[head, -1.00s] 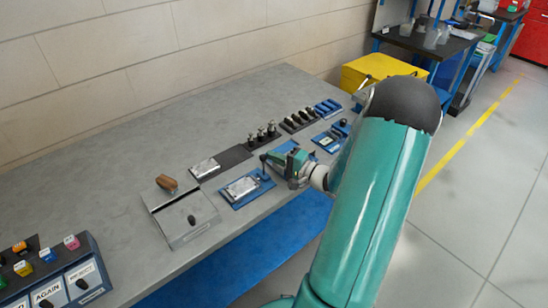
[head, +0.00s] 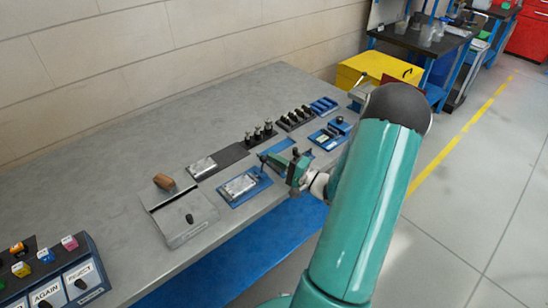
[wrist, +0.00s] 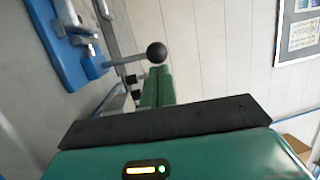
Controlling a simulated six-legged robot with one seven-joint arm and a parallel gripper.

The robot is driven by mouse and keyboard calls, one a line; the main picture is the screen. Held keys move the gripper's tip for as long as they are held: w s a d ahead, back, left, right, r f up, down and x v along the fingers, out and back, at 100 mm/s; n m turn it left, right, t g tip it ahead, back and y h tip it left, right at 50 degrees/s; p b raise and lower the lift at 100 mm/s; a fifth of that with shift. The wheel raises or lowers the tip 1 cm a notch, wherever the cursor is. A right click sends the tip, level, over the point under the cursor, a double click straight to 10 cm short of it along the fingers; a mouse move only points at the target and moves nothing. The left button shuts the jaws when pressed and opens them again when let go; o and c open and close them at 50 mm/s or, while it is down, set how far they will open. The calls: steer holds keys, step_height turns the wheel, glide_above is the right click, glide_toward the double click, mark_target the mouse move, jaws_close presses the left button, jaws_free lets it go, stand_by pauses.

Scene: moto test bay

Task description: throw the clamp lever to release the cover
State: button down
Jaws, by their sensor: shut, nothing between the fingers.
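The clamp fixture is a blue plate (head: 228,197) on the bench with a shiny flat cover (head: 240,185) on it. The clamp lever (head: 263,167) stands at its right corner. In the wrist view the lever is a thin metal rod with a black ball knob (wrist: 156,52), and the blue plate edge (wrist: 68,66) shows at upper left. My gripper (head: 276,160) is just to the right of the lever in the head view. Its green fingers (wrist: 157,88) are together and empty, with their tips close by the knob. I cannot tell whether they touch it.
A grey sloped box (head: 182,222) with a brown handle stands left of the fixture. A dark tray (head: 230,157) and several black-handled parts (head: 260,134) lie behind. Another blue fixture (head: 328,136) is to the right. A labelled button panel (head: 60,272) is at front left.

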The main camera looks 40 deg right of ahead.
steer(key=shift+s+a+f, duration=0.1)
steer(key=shift+s+f, duration=0.3)
steer(key=shift+s, duration=0.2)
stand_by(0.9)
stand_by(0.7)
steer(key=d, duration=0.1)
steer(key=w+d, duration=0.2)
steer(key=shift+d+r, duration=0.2)
steer(key=shift+r, duration=0.05)
steer(key=v, duration=1)
steer(key=shift+f, duration=0.3)
steer(key=shift+w, duration=0.1)
